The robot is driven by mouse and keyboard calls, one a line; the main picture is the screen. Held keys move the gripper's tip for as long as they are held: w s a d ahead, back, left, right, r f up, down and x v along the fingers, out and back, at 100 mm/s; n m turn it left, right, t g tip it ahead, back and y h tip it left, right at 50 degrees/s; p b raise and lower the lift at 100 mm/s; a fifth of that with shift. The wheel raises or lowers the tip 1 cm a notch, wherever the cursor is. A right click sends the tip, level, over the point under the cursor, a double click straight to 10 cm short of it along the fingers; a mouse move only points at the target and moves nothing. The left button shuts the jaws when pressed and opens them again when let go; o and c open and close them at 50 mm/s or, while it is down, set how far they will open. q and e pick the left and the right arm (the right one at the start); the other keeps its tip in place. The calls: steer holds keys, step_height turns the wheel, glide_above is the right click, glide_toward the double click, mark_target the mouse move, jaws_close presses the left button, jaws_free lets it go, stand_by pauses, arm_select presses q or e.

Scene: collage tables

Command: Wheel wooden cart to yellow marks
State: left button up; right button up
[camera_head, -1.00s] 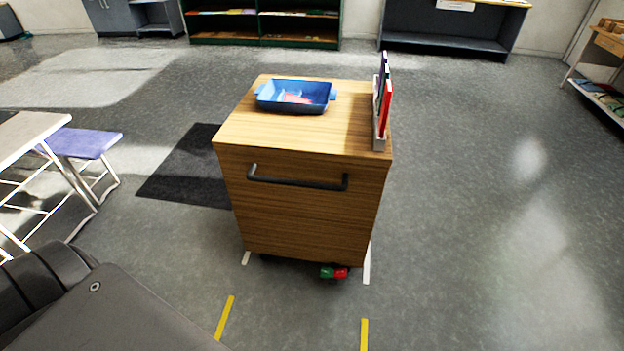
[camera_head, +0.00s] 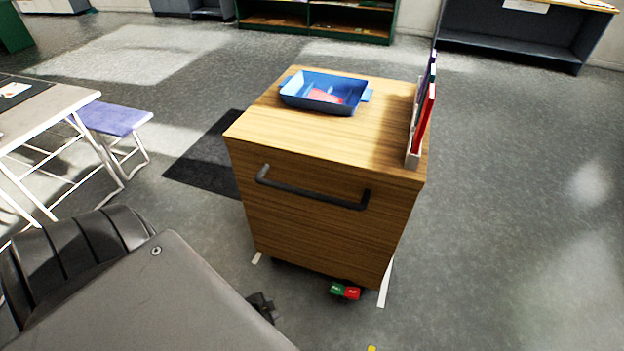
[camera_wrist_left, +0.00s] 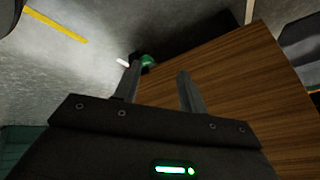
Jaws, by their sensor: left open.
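The wooden cart (camera_head: 315,225) stands upright in the middle of the head view, with a dark bar handle (camera_head: 312,190) on its near face. A green and red pedal pair (camera_head: 345,291) shows under its near edge. White floor marks lie at its base, left (camera_head: 257,258) and right (camera_head: 386,285). A bit of a yellow mark (camera_head: 371,348) shows at the bottom edge. A yellow mark also shows in the left wrist view (camera_wrist_left: 55,25). My left gripper (camera_wrist_left: 160,82) is open and empty, near the cart's wood face and the green pedal (camera_wrist_left: 148,60). My right gripper is out of view.
A blue tray (camera_head: 325,92) and an upright rack of thin books (camera_head: 424,120) sit on the cart's top. A table (camera_head: 45,110) and a purple stool (camera_head: 115,119) stand at left. A dark mat (camera_head: 208,165) lies behind the cart. Floor at right is clear.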

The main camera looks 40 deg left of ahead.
arm_select(q)
steer(key=w+a+r+m+t+b, duration=0.2)
steer(key=w+a+r, duration=0.2)
steer(key=w+r, duration=0.25)
steer(key=m+t+h+b, duration=0.2)
steer(key=m+t+b, duration=0.3)
steer(key=m+t, duration=0.4)
glide_toward(304, 195)
steer(key=w+m+g, duration=0.1)
steer(key=w, duration=0.7)
steer(key=w+d+f, duration=0.1)
steer(key=w, duration=0.3)
steer(key=shift+w, duration=0.25)
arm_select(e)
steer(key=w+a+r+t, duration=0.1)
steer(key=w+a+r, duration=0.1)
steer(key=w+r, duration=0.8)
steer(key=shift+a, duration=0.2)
